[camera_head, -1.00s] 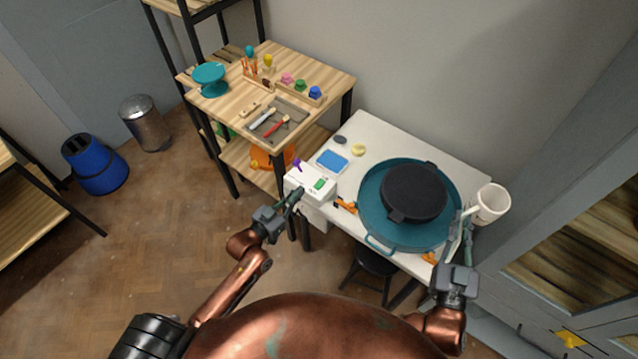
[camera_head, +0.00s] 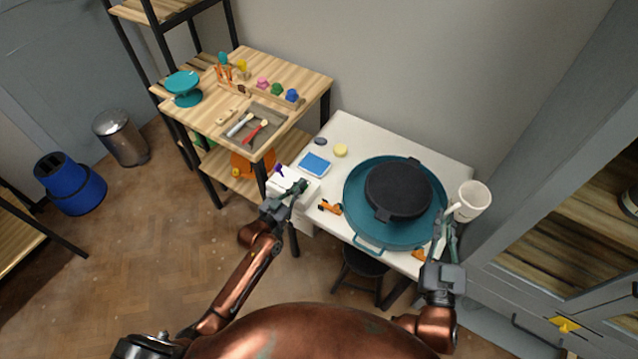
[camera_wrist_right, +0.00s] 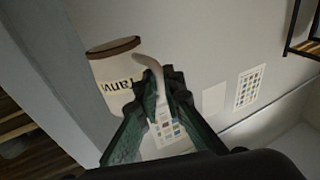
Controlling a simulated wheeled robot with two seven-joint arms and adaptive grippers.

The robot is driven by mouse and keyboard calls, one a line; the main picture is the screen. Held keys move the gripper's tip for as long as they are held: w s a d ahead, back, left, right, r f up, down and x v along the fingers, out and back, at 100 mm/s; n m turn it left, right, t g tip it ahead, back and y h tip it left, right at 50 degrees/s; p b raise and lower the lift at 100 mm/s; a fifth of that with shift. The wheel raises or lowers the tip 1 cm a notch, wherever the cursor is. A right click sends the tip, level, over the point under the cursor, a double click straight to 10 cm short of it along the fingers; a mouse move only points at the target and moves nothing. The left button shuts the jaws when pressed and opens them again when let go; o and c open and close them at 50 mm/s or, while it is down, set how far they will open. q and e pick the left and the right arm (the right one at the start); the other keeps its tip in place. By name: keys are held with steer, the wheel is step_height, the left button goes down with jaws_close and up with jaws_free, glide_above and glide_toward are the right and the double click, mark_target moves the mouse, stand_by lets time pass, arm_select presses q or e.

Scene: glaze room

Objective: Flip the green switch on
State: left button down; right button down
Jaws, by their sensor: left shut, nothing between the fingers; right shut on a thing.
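The white switch box (camera_head: 310,197) sits at the left front corner of the white table. A purple switch (camera_head: 278,170) stands on its far left part. My left gripper (camera_head: 301,186) is shut and empty, its tips over the box where the green switch was visible earlier. The green switch is hidden behind the fingers now, so its position and any contact cannot be told. My right gripper (camera_head: 447,222) is shut on the handle of a white mug (camera_head: 474,198), at the table's right side. The mug, with dark lettering and a brown rim, also shows in the right wrist view (camera_wrist_right: 115,75).
A teal tray (camera_head: 355,205) with a black lidded pan (camera_head: 398,188) fills the table's middle. A blue sponge-like block (camera_head: 314,163), a yellow disc (camera_head: 340,150) and an orange-handled tool (camera_head: 330,207) lie near the box. A wooden shelf (camera_head: 310,85) stands behind left.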

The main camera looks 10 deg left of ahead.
stand_by(0.3)
arm_select(q)
steer(key=p, duration=0.3)
steer(key=shift+w+r+g, duration=0.1)
steer(key=shift+w+g, duration=0.05)
steer(key=shift+g, duration=0.25)
steer(key=shift+f+b, duration=0.3)
steer(key=shift+b, duration=0.1)
steer(key=shift+r+p, duration=0.3)
steer(key=r+p, duration=0.3)
steer(key=r, duration=0.1)
steer(key=shift+s+r+p, duration=0.15)
steer(key=shift+s+p, duration=0.05)
steer(key=shift+p, duration=0.15)
steer(key=r+v, duration=0.1)
steer(key=v, duration=0.7)
steer(key=shift+s+r+p, duration=0.25)
steer(key=shift+r+p, duration=0.05)
steer(key=shift+r, duration=0.15)
